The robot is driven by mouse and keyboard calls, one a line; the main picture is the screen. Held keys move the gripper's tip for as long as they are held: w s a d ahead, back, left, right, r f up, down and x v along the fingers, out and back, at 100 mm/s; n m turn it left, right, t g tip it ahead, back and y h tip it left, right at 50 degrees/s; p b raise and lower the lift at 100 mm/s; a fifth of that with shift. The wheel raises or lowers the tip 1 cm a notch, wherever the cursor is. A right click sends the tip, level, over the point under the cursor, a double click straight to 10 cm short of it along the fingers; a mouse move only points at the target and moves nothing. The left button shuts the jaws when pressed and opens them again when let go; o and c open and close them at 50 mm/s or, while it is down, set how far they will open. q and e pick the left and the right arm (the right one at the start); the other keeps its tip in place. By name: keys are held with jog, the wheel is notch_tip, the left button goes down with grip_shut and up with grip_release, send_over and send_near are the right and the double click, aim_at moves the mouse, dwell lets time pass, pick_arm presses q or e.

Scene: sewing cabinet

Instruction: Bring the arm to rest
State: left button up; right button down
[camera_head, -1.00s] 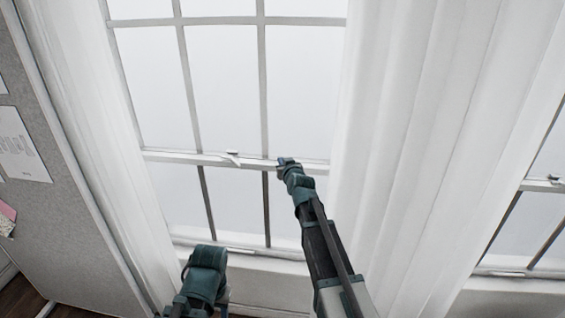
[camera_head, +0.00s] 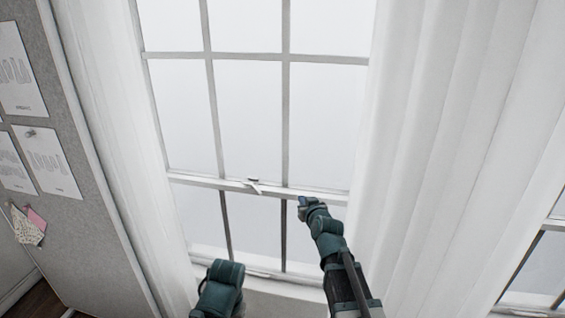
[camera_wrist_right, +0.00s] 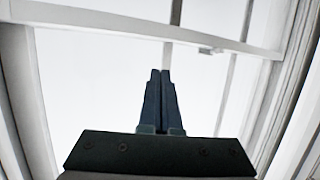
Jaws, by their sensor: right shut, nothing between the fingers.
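My right gripper (camera_head: 303,201) is at the end of my right arm, in front of the window and just below its middle rail in the head view. In the right wrist view its two dark fingers (camera_wrist_right: 166,75) are together with nothing between them. A part of my left arm (camera_head: 222,285) shows at the bottom of the head view. Its gripper cannot be made out there.
A window (camera_head: 250,110) with a white latch (camera_head: 254,183) on its middle rail fills the centre. White curtains hang on the left (camera_head: 110,130) and right (camera_head: 450,130). A grey pinboard (camera_head: 80,220) with papers stands at the left.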

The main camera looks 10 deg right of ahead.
jog(key=s+a+f+n+g+y, duration=0.25)
jog(key=s+a+f+g, duration=0.55)
jog(key=s+a+f, duration=0.5)
jog(key=s+a+f+g+h, duration=0.1)
jog(key=s+g+h, duration=0.3)
jog(key=s, duration=1.4)
jog(key=f+n+g, duration=0.1)
jog(key=g, duration=0.2)
jog(key=shift+s, duration=0.15)
jog(key=shift+f, duration=0.1)
